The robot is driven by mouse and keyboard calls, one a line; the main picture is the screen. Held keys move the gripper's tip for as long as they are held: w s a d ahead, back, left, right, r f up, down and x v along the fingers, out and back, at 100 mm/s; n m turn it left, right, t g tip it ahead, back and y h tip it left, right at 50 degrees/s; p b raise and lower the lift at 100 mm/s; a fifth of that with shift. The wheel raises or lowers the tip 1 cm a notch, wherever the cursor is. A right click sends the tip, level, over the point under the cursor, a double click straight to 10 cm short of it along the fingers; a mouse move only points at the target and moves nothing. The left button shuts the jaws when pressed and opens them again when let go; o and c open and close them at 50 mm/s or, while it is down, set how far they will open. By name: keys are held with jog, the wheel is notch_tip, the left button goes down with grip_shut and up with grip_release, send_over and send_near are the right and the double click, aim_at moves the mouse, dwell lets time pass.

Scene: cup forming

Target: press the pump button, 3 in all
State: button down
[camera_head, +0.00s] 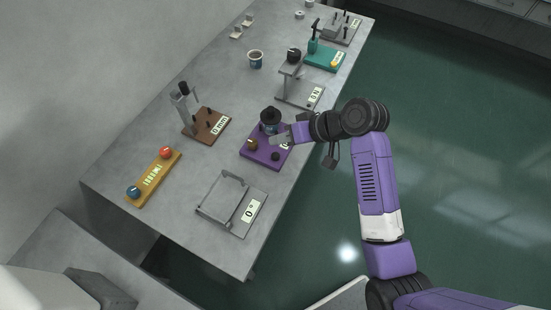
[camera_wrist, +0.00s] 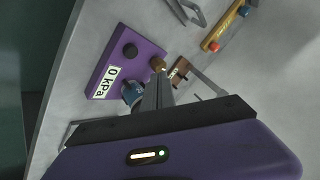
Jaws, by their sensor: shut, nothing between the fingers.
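The purple board (camera_head: 259,157) lies near the table's front edge, and its label reads 0 kPa in the wrist view (camera_wrist: 106,82). It carries a brass-coloured knob (camera_head: 252,145), a black round knob (camera_head: 276,156) and a blue cup-like part with a black top (camera_head: 269,116). I cannot tell which knob is the pump button. My gripper (camera_head: 272,140) is shut and empty, over the board between the blue part and the knobs. In the wrist view its fingertips (camera_wrist: 158,76) are close to the brass knob (camera_wrist: 157,64); contact cannot be told. The black knob (camera_wrist: 130,50) is clear of them.
A brown board with a stand (camera_head: 206,126), a yellow board (camera_head: 153,177), a grey press (camera_head: 292,72), a teal board (camera_head: 325,57) and a cup (camera_head: 255,59) stand around on the table.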

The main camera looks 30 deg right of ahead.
aim_at(279, 156)
notch_tip(279, 156, down, 3)
jog(key=shift+r+b, duration=0.15)
jog(key=shift+b, duration=0.7)
jog(key=shift+f+b, duration=0.35)
jog(key=shift+f, duration=0.55)
jog(key=shift+f, duration=0.1)
dwell(0.5)
jog(key=shift+f, duration=0.3)
jog(key=shift+f, duration=0.55)
dwell(0.9)
jog(key=shift+r, duration=0.1)
jog(key=shift+r+p, duration=0.75)
jog(key=shift+r, duration=0.1)
